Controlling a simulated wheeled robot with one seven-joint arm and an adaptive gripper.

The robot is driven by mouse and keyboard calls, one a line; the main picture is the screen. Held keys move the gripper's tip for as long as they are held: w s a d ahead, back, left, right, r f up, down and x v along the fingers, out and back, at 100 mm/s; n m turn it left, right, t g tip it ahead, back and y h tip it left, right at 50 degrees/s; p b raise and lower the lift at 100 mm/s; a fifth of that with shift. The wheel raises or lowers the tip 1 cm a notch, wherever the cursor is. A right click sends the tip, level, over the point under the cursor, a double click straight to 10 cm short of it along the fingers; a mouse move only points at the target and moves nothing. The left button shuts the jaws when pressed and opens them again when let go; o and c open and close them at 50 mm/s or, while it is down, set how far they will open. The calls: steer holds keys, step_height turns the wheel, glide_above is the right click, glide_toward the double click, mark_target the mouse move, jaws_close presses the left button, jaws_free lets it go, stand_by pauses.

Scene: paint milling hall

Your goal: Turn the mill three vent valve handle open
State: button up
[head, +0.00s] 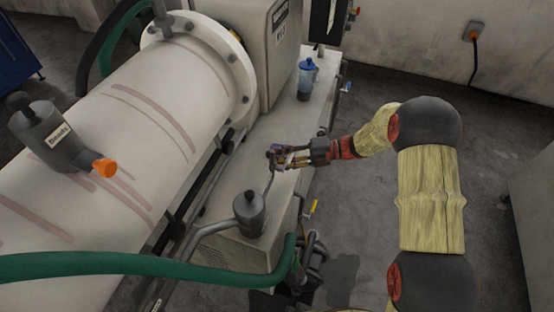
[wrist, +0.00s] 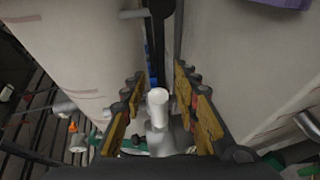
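A grey pot-like fitting (head: 250,214) stands on the mill's bench, with a thin lever (head: 269,183) rising from it towards my gripper (head: 284,158). I cannot read a mill number or a vent label on it. In the wrist view, my gripper (wrist: 160,80) has its two yellow-padded fingers spread apart. A pale rounded handle end (wrist: 157,98) shows between them, with a gap on each side; it appears to be the lever's tip. Whether a finger touches it I cannot tell.
The big white mill drum (head: 150,130) carries a "Beads" pot (head: 50,135) with an orange spout. A green hose (head: 140,264) crosses in front. A yellow handle (head: 311,207) sits at the bench side.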

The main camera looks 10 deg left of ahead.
steer(key=shift+c, duration=0.2)
steer(key=c, duration=0.7)
jaws_close()
